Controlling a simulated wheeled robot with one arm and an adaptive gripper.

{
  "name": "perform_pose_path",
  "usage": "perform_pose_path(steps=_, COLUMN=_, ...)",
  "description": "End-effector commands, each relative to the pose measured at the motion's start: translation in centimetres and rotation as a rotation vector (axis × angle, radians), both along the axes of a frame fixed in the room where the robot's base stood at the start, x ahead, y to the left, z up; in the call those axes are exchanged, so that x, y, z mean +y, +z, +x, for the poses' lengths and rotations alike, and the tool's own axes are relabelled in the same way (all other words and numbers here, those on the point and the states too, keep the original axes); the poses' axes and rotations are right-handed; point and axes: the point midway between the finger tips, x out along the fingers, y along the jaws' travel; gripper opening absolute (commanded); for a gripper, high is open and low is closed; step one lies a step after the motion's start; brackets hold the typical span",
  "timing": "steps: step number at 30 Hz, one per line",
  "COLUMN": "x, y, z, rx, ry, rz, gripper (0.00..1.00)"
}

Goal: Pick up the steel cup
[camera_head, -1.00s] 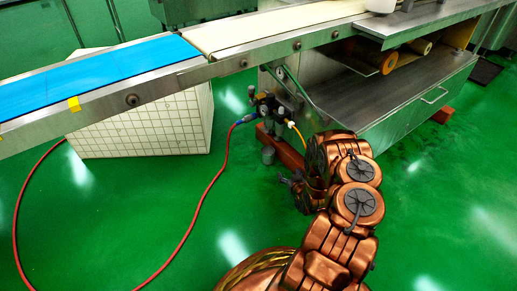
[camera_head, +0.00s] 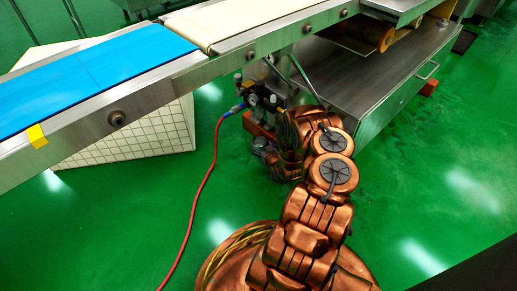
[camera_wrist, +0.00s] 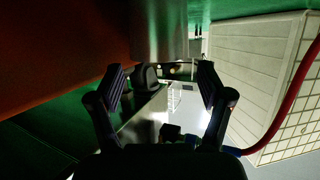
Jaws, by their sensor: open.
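I cannot make out a steel cup for certain in either view. In the wrist view a smooth grey metal surface (camera_wrist: 160,30) stands at the top middle, beyond my fingers; I cannot tell whether it is a cup or a machine part. My gripper (camera_wrist: 161,82) is open, with its two dark fingers wide apart and nothing seen held between them. In the head view my copper arm reaches under the conveyor's edge, and the gripper end is mostly hidden among dark fittings.
A conveyor with a blue belt (camera_head: 95,72) and cream belt (camera_head: 235,22) crosses above. A white tiled block (camera_head: 130,135) stands under it. A red hose (camera_head: 204,190) runs from the valve fittings (camera_head: 262,98). A steel cabinet (camera_head: 375,75) stands right. Green floor is open at right.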

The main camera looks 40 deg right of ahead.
Motion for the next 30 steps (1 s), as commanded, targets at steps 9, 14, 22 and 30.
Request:
perform_pose_path(steps=9, x=-1.4, y=-1.5, z=3.2, rx=-0.004, ry=0.002, rz=-0.001, gripper=0.79)
perform_pose_path(steps=14, x=-1.6, y=-1.5, z=3.7, rx=-0.001, ry=0.001, rz=0.001, gripper=0.79)
perform_pose_path(steps=22, x=-1.6, y=-1.5, z=3.7, rx=0.0, ry=0.001, rz=0.0, gripper=0.67)
perform_pose_path(steps=30, x=-1.6, y=-1.5, z=3.7, rx=-0.001, ry=0.002, rz=0.0, gripper=0.39)
